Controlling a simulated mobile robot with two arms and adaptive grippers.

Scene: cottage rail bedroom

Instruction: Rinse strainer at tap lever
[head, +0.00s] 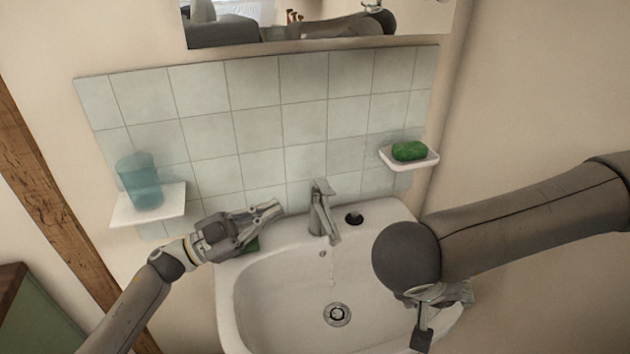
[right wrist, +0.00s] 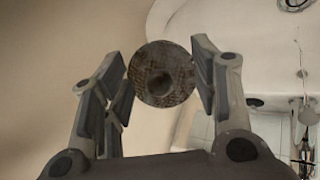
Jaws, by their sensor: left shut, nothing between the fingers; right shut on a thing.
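The strainer (right wrist: 162,75) is a round dark mesh piece with a darker centre, seen end-on in the right wrist view. It is held between the fingers of my right gripper (right wrist: 170,78). In the head view this gripper is over the right side of the basin, partly behind my own arm, and I cannot clearly make out the strainer there. The tap with its lever (head: 321,208) stands at the back of the sink (head: 270,290). My left gripper (head: 272,209) is shut and empty, just left of the tap, apart from it. I cannot tell whether water runs.
A left shelf (head: 125,210) holds a teal cup (head: 140,182). A white dish (head: 428,161) on the right holds green soap (head: 409,151). A small dark round item (head: 354,219) is on the sink deck. A green thing (head: 251,246) lies under my left gripper. The basin around the drain (head: 337,314) is clear.

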